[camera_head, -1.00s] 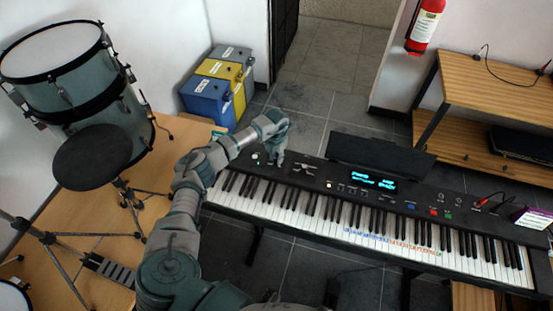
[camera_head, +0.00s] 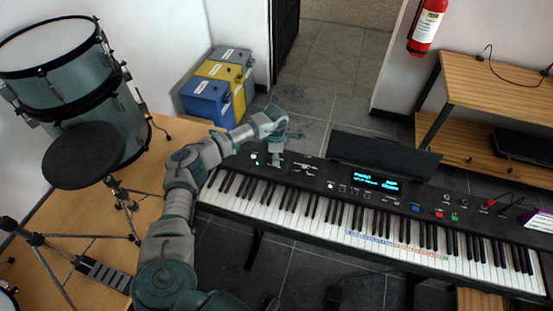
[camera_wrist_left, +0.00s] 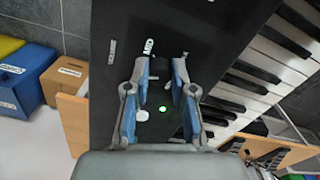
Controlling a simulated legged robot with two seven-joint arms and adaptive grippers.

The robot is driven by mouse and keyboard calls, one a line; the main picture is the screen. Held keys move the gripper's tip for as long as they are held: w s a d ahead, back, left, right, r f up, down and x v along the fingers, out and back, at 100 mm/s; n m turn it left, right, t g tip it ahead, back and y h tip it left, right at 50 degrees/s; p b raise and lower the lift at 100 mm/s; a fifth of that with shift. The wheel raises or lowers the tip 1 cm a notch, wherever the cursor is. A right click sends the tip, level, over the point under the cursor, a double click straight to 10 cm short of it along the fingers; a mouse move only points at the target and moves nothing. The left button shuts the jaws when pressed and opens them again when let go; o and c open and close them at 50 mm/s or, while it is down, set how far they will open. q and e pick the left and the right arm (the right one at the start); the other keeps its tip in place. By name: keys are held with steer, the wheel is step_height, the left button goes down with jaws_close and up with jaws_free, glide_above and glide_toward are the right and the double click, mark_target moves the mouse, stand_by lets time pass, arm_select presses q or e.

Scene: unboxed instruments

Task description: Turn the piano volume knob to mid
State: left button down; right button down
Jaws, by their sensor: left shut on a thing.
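The piano (camera_head: 330,208) is a long black keyboard on a stand, with a lit blue display (camera_head: 376,179). My left gripper (camera_head: 277,158) points down onto the control panel near its left end. In the left wrist view, its blue-padded fingers (camera_wrist_left: 163,64) stand apart over the black panel (camera_wrist_left: 118,85), shut on the volume knob, which is dark and hard to make out between them. A green light (camera_wrist_left: 162,108) and a white round spot (camera_wrist_left: 142,115) show between the fingers. My right gripper is not in view.
Blue, yellow and grey boxes (camera_head: 207,103) stand behind the gripper. A wooden shelf (camera_head: 495,90) is at right. The tiled floor behind the piano is clear.

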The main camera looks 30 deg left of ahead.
arm_select(q)
steer(key=m, duration=0.2)
steer(key=m+b, duration=0.1)
steer(key=shift+a+m, duration=0.2)
steer(key=shift+m, duration=0.2)
steer(key=m+b, duration=0.1)
steer(key=m, duration=0.1)
steer(key=shift+m, duration=0.3)
steer(key=m+b, duration=0.1)
steer(key=m, duration=0.2)
steer(key=shift+r, duration=0.1)
steer(key=shift+w+r+m+b, duration=0.15)
steer(key=shift+m+b, duration=0.25)
steer(key=shift+m, duration=1.1)
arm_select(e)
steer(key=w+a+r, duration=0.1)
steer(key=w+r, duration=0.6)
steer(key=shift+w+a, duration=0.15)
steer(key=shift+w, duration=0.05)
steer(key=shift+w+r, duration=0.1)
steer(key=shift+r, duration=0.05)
arm_select(q)
steer(key=c, duration=1.1)
jaws_free()
steer(key=shift+c, duration=0.2)
steer(key=shift+o, duration=0.8)
steer(key=shift+f, duration=0.2)
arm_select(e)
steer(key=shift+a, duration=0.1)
